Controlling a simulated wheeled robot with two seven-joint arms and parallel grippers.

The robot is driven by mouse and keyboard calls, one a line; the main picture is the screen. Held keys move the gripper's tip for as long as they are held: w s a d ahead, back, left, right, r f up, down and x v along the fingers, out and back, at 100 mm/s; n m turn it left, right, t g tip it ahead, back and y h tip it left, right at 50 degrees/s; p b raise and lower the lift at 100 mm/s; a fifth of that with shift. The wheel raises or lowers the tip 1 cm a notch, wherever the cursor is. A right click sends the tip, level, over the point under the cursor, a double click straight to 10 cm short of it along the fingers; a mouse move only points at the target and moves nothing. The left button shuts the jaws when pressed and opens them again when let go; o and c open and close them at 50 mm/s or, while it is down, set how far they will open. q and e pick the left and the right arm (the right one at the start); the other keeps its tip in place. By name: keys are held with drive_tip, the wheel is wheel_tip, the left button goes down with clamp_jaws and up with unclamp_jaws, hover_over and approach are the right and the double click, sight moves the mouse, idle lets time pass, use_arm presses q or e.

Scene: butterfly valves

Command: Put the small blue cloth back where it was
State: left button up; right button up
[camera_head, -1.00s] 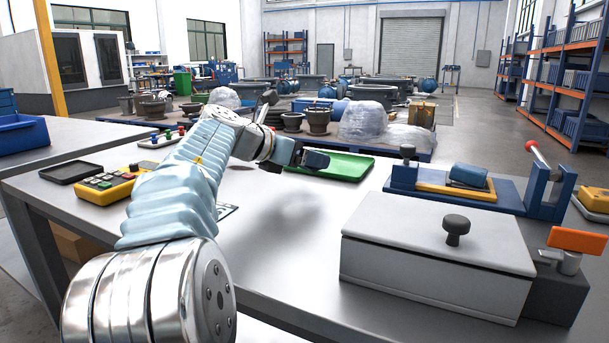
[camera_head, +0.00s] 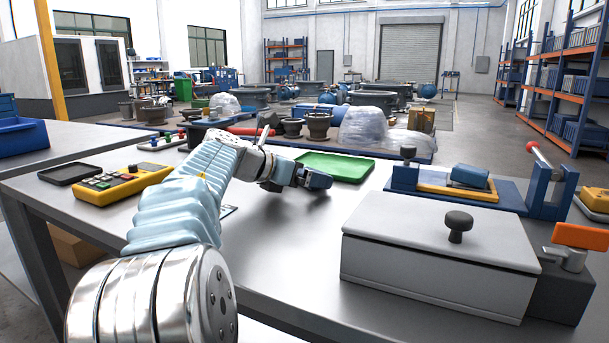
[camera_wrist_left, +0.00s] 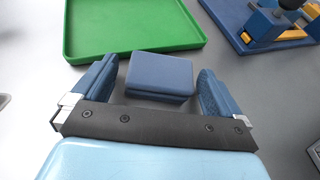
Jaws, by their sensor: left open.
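The small blue cloth (camera_wrist_left: 160,75) looks like a thick folded pad in the left wrist view. It lies between the two fingers of my left gripper (camera_wrist_left: 158,94), with a gap on each side. The gripper is open and does not pinch it. The cloth appears to rest on the grey table, just off the near edge of the green tray. In the head view my left gripper (camera_head: 298,178) is low over the table beside the tray; the cloth is hard to tell from the blue fingers there. My right gripper is not in view.
The green tray (camera_head: 336,166) is empty. A blue fixture (camera_head: 404,180) with a yellow plate and blue block stands right of it. A grey lidded box (camera_head: 436,256) is at the front right. A yellow keypad device (camera_head: 124,184) lies left. The table's middle is clear.

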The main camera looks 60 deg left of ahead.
use_arm(q)
drive_tip(key=shift+s+r, duration=0.1)
drive_tip(key=shift+r, duration=0.15)
drive_tip(key=v, duration=1.1)
drive_tip(key=shift+s+r+p, duration=0.1)
drive_tip(key=shift+s+p, duration=0.25)
drive_tip(key=shift+s, duration=0.05)
